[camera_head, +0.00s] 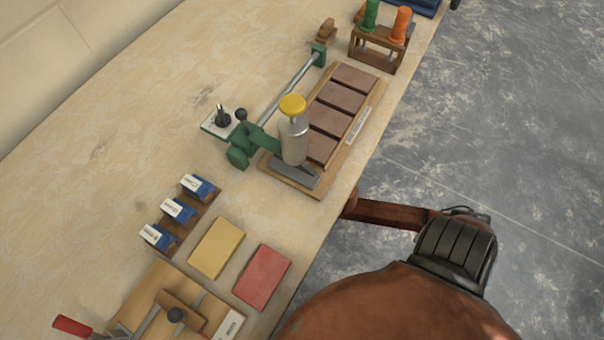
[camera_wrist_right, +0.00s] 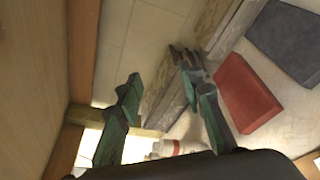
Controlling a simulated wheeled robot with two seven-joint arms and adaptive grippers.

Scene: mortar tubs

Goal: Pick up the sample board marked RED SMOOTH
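In the head view a red board (camera_head: 262,277) lies flat near the bench's front edge, beside a yellow board (camera_head: 216,248). I cannot read any marking on either. In the right wrist view a red board (camera_wrist_right: 248,92) lies next to a dark grey board (camera_wrist_right: 287,41), right of my right gripper (camera_wrist_right: 162,80); I cannot tell whether it is the same red board. My right gripper's two greenish fingers are apart, with nothing held between them. My left gripper is not in view.
Several holders with blue and white labels (camera_head: 179,210) stand behind the yellow board. A green clamp-like tool with a metal cylinder (camera_head: 293,140) stands by a tray (camera_head: 372,108) of brown slabs. A rack (camera_head: 378,48) holds green and orange handles.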

